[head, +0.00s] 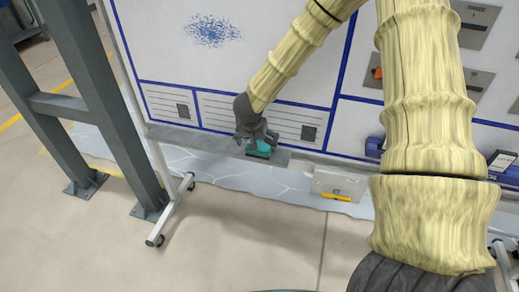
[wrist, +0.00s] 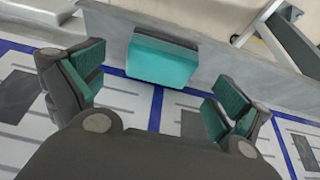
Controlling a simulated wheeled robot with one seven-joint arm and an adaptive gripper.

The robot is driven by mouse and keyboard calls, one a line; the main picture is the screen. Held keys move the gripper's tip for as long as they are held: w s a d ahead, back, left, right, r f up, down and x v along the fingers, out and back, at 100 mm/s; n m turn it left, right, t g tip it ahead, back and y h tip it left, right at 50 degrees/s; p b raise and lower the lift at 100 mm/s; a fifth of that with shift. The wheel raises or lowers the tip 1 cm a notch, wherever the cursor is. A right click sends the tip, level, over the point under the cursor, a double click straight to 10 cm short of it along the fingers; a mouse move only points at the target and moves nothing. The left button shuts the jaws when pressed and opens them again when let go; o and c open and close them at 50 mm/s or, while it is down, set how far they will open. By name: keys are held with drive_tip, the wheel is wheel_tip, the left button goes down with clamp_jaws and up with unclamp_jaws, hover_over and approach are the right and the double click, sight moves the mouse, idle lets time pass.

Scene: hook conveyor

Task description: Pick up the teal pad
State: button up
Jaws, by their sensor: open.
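The teal pad (wrist: 162,62) shows in the wrist view as a teal block with a dark edge. It rests on the grey ledge (wrist: 115,22) at the foot of the white board. In the head view the pad (head: 259,149) sits on the ledge right by my gripper (head: 250,140). In the wrist view my gripper (wrist: 158,90) is open, with its teal-lined fingers wide apart. The pad lies between and beyond the fingertips, apart from both. Nothing is held.
The white board (head: 290,60) with blue lines stands behind the ledge. A light box with a yellow handle (head: 338,186) is below and to the right. Blue holders (head: 376,147) are further right. A grey steel frame (head: 95,110) stands at left. The floor in front is clear.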

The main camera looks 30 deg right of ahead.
sight(259, 145)
drive_tip(key=shift+w+d+p+x, duration=0.15)
drive_tip(key=shift+w+p+x, duration=0.05)
drive_tip(key=shift+x, duration=0.95)
drive_tip(key=shift+w+d+p+x, duration=0.15)
drive_tip(key=shift+p+x, duration=0.05)
drive_tip(key=shift+x, duration=0.9)
drive_tip(key=shift+w+d+f, duration=0.2)
drive_tip(key=shift+f, duration=0.25)
drive_tip(key=shift+c, duration=0.2)
drive_tip(key=c, duration=0.9)
